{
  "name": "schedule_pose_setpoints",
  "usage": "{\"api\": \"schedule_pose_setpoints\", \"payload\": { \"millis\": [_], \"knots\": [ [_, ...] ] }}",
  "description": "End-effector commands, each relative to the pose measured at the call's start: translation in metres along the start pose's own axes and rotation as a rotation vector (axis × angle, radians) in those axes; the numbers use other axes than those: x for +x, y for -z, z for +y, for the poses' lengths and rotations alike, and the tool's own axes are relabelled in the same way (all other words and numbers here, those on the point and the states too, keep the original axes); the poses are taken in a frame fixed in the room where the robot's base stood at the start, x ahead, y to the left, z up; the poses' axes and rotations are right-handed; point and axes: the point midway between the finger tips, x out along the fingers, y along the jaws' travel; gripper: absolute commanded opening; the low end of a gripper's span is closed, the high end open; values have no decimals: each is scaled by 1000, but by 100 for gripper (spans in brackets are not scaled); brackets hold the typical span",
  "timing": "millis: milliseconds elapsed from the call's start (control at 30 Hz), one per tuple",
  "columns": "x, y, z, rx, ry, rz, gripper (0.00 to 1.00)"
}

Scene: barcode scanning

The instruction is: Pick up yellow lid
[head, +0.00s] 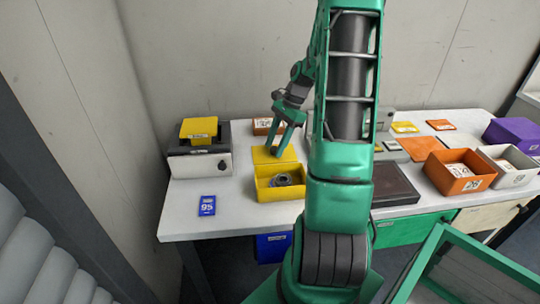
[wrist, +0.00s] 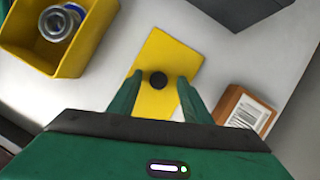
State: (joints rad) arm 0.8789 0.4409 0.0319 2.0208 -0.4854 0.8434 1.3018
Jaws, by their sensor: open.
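The yellow lid (wrist: 168,58) is a flat yellow rectangle with a round dark knob (wrist: 158,80) in its middle. It lies on the white table in the wrist view. In the head view the yellow lid (head: 268,154) lies just behind the yellow box, partly covered by my gripper. My gripper (wrist: 157,82) is open, with one green finger on each side of the knob. Both fingers seem apart from the knob. In the head view my gripper (head: 279,152) points down at the lid. Its exact height above the lid is hard to tell.
A yellow box (head: 262,191) with a metal part in it stands just in front of the lid. An orange box (wrist: 241,107) with a label is close to the right finger in the wrist view. A scale (head: 200,163) stands to the left, and a blue card (head: 207,205) lies before it.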

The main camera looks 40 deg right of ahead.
Motion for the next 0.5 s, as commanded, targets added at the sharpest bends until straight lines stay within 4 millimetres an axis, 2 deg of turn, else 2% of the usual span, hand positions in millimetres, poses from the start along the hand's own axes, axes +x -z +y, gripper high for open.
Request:
{"api": "schedule_pose_setpoints", "payload": {
  "millis": [233,267,433,500],
  "knots": [
    [3,0,0,-1,0,0,45],
    [2,0,0,-1,0,0,42],
    [2,0,0,-1,0,0,2],
    [2,0,0,-1,0,0,0]
  ]
}}
